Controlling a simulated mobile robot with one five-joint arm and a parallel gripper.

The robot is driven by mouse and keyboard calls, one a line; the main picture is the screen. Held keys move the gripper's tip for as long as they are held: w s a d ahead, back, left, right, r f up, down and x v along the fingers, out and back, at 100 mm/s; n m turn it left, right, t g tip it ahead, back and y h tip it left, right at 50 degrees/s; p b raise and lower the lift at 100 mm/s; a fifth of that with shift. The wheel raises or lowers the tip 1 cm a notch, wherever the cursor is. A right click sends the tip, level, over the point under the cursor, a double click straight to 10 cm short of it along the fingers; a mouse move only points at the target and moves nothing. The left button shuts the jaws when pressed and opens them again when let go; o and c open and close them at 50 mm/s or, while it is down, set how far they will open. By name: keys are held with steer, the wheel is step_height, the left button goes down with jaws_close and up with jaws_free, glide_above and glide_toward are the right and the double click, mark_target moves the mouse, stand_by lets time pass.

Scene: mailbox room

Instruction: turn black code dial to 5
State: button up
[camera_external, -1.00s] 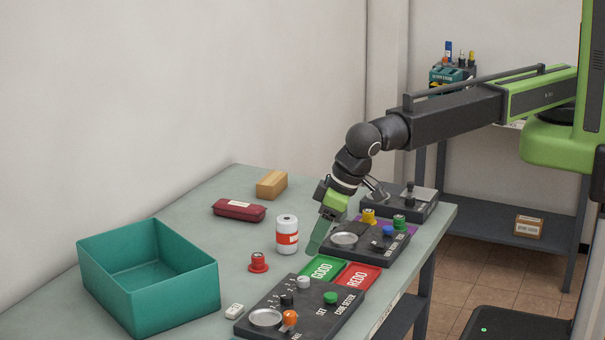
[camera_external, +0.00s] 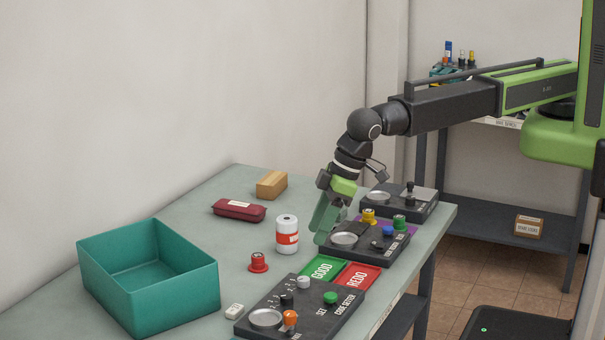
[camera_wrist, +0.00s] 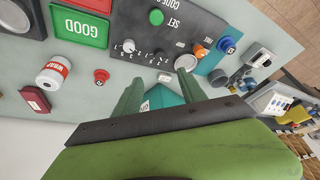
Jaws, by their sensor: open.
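The black code dial (camera_external: 286,300) is a small round knob on the dark code setter panel (camera_external: 342,318), beside a white knob (camera_external: 303,282) and numerals. In the wrist view the dial (camera_wrist: 159,54) appears beyond the fingertips; its setting is too small to read. My gripper (camera_external: 326,222) is above the table at the far edge of the GOOD plate, near the second dark panel and well away from the dial.
The code setter panel also carries a green button (camera_external: 330,297), an orange knob (camera_external: 290,317) and a silver disc (camera_external: 265,318). A white-and-red can (camera_external: 287,235), red knob piece (camera_external: 258,263) and teal bin (camera_external: 205,290) stand to the left. A second panel (camera_external: 395,245) sits behind.

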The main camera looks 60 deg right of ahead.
mark_target(288, 295)
steer(key=b+x, duration=1.5)
steer(key=x, duration=0.2)
steer(key=shift+r, duration=0.1)
steer(key=shift+c, duration=0.3)
jaws_close()
